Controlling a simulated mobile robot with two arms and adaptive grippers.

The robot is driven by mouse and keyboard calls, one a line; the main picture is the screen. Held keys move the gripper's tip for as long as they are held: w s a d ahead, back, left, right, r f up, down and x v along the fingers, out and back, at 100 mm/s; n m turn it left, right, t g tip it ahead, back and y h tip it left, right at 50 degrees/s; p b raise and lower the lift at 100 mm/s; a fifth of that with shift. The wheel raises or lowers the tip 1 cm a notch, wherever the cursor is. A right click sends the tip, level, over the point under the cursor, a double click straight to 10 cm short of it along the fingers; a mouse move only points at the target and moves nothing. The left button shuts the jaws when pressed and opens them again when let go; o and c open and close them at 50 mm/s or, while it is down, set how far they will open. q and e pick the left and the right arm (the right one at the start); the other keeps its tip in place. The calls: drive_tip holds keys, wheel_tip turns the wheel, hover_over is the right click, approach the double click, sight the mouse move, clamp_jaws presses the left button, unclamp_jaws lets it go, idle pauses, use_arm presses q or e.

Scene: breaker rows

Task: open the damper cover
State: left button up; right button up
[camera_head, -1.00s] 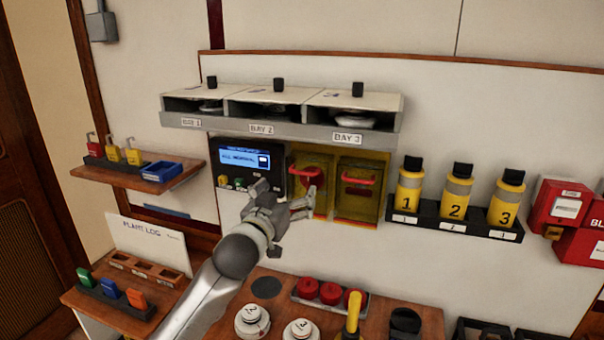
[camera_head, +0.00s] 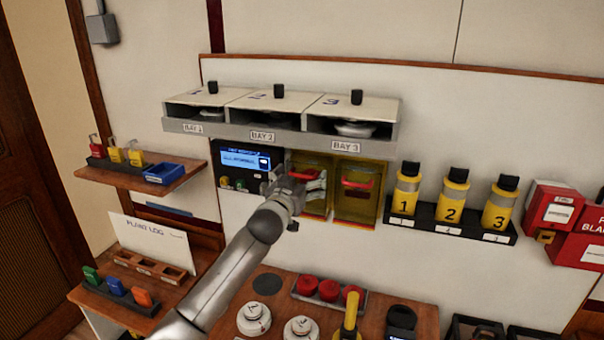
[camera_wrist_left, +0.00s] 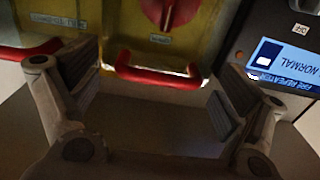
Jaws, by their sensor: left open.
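Two yellow see-through covers with red handles hang side by side on the wall; which one is the damper cover I cannot read. My left gripper (camera_head: 297,184) is open in front of the left cover (camera_head: 316,208). Its red handle (camera_head: 304,175) shows between the fingers. In the left wrist view, this handle (camera_wrist_left: 158,74) lies across the gap between the open fingers (camera_wrist_left: 158,88), not gripped; a red knob (camera_wrist_left: 168,12) shows behind that cover. The right cover (camera_head: 355,205) has its own handle (camera_head: 357,183). Both covers look shut. My right gripper is out of view.
A display panel (camera_head: 240,160) is just left of the covers. The bay shelf (camera_head: 270,134) juts out above. Yellow numbered canisters (camera_head: 452,196) stand to the right. A wooden table with red buttons (camera_head: 329,290) and white discs (camera_head: 254,319) lies below.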

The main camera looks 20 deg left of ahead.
use_arm(q)
drive_tip(key=shift+w, duration=0.3)
